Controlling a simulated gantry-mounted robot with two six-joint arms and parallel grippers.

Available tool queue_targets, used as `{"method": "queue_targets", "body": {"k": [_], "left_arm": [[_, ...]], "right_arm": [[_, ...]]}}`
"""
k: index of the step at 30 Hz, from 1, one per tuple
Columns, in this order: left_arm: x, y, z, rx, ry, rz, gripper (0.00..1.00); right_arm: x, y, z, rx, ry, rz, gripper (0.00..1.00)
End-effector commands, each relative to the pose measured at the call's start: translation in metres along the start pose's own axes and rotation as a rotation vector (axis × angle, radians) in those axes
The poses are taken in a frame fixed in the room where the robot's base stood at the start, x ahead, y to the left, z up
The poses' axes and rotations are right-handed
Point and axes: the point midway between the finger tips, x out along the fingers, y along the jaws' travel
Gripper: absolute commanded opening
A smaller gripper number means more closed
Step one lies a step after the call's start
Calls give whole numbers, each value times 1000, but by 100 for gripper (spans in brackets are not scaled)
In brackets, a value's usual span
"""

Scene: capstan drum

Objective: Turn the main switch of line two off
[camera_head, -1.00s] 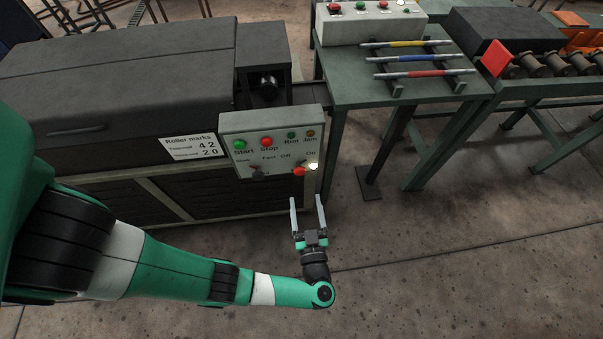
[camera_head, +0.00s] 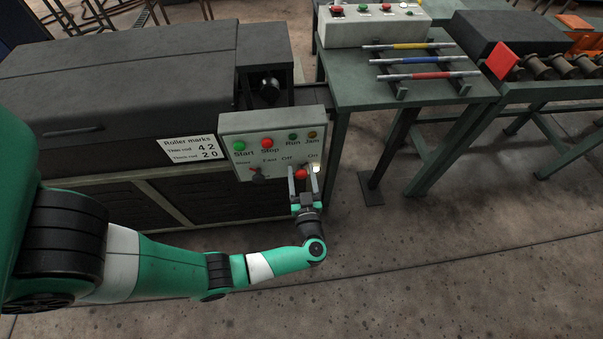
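The control panel (camera_head: 272,126) is a pale box on the front of the dark machine. It carries a green Start button (camera_head: 240,146), a red Stop button (camera_head: 267,143), and Run and Jam lamps. My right gripper is not in view.
A dark Slow/Fast knob (camera_head: 257,173) sits left of the switch. A green table (camera_head: 350,84) to the right holds coloured rods (camera_head: 428,60) and another button box (camera_head: 374,22). The floor (camera_head: 450,250) in front is clear.

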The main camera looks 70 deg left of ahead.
Motion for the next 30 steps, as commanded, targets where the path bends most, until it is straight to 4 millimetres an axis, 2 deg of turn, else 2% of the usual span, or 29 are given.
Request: {"method": "queue_targets", "body": {"k": [1,9,10,20,30], "left_arm": [[0,0,0,0,0,0,52],[0,0,0,0,0,0,3],[0,0,0,0,0,0,0],[0,0,0,-28,-1,0,0],[0,-1,0,-218,-1,0,0]], "right_arm": [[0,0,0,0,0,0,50],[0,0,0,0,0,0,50],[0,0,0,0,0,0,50],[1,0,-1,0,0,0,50],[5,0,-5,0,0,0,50]]}}
